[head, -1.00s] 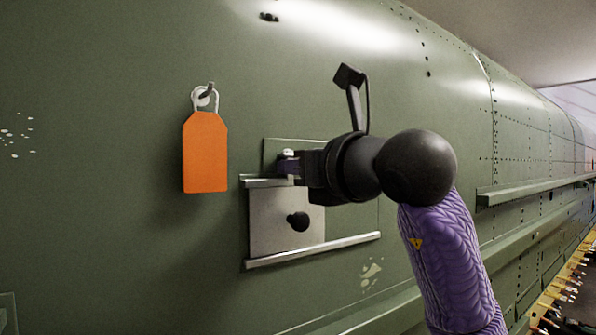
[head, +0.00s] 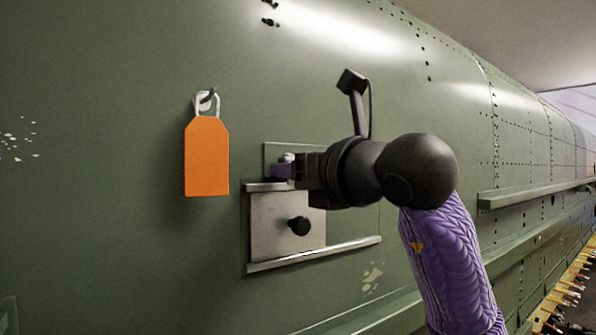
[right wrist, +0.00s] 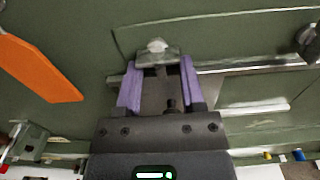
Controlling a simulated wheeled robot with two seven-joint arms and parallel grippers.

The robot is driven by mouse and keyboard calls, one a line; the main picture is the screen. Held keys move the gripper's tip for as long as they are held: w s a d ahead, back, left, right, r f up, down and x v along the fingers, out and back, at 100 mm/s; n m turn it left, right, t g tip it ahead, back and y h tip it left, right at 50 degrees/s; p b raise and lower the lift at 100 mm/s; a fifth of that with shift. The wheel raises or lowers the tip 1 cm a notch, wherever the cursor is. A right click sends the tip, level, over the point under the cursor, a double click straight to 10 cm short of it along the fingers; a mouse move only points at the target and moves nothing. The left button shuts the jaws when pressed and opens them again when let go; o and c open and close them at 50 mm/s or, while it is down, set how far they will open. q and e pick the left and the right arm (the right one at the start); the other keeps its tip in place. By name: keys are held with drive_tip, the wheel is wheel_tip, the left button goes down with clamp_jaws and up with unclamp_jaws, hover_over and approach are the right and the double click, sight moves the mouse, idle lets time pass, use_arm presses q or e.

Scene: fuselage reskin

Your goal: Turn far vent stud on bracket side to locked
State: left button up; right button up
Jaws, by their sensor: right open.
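A small pale stud (head: 288,157) sits at the upper left of the vent panel in the head view. In the right wrist view the stud (right wrist: 157,46) shows just beyond the fingertips, with a grey metal piece (right wrist: 150,57) at its base. My right gripper (head: 284,171) is at that corner. Its purple fingers (right wrist: 160,75) are apart, one on each side of the metal piece; I cannot tell whether they touch it. The stud's locked or unlocked marking cannot be made out. My left gripper is not in view.
A grey sliding plate (head: 270,232) with a black knob (head: 299,226) sits between rails, the lower one (head: 315,254) sticking out. An orange tag (head: 206,157) hangs from a hook left of my gripper. A ledge (head: 530,193) runs along the green fuselage (head: 90,240) at right.

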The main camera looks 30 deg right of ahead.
drive_tip(key=s+b, duration=0.3)
drive_tip(key=s, duration=0.7)
drive_tip(key=shift+d, duration=0.4)
